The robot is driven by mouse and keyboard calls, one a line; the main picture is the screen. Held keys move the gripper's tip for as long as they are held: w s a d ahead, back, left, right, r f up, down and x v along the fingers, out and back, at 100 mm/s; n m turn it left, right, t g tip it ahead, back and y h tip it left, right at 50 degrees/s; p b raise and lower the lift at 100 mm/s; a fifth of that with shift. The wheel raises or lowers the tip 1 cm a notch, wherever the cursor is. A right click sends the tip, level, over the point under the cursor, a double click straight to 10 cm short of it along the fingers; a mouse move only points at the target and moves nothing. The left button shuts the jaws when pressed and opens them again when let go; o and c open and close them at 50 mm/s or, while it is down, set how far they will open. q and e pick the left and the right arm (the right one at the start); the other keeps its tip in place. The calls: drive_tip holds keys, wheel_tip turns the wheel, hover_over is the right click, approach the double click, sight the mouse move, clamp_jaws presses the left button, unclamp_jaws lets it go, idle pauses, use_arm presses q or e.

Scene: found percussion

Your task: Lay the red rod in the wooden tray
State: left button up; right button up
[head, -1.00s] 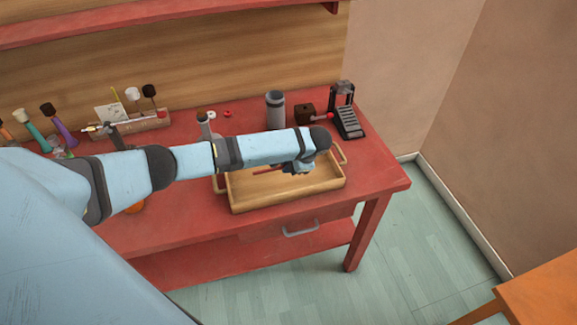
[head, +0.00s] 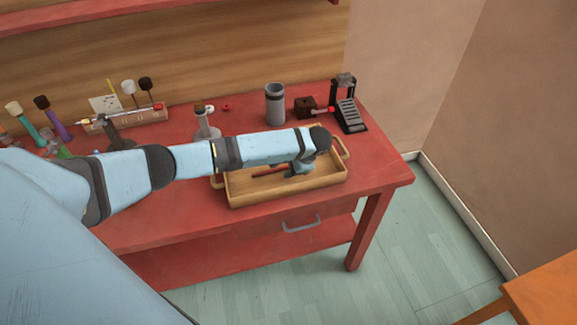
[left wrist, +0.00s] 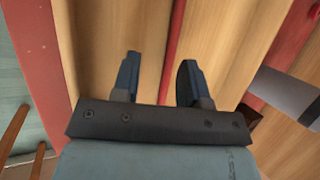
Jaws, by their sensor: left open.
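The wooden tray (head: 290,192) stands on the red workbench near its right front corner. The red rod (head: 270,171) shows in the tray in the head view, partly hidden by my left arm. In the left wrist view the red rod (left wrist: 175,45) runs between the two fingers, over the tray's pale wood floor (left wrist: 215,40). My left gripper (head: 298,170) is over the tray, pointing down. In the left wrist view my left gripper (left wrist: 158,78) has its fingers apart, with clear gaps to the rod on both sides. My right gripper is not in view.
A grey cylinder (head: 275,105), a small dark box (head: 306,107) and a black stand (head: 346,105) are behind the tray. A rack (head: 125,122) with several mallets stands at the back left.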

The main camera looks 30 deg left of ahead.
use_arm(q)
drive_tip(key=p+v, duration=0.2)
drive_tip(key=v, duration=1.1)
drive_tip(key=shift+d+r, duration=0.15)
drive_tip(key=shift+r, duration=0.2)
drive_tip(key=s+d+f+t+h+p, duration=0.4)
drive_tip(key=s+d+f+h, duration=0.5)
drive_tip(key=s+d+f, duration=0.6)
drive_tip(key=s+a+r+n+t, duration=0.2)
drive_tip(key=s+a+t, duration=0.1)
drive_tip(key=s, duration=0.4)
drive_tip(key=s+a+r+n+t, duration=0.2)
drive_tip(key=s+a+t, duration=0.1)
drive_tip(key=s, duration=0.4)
drive_tip(key=shift+r+t, duration=0.2)
drive_tip(key=shift+t, duration=0.7)
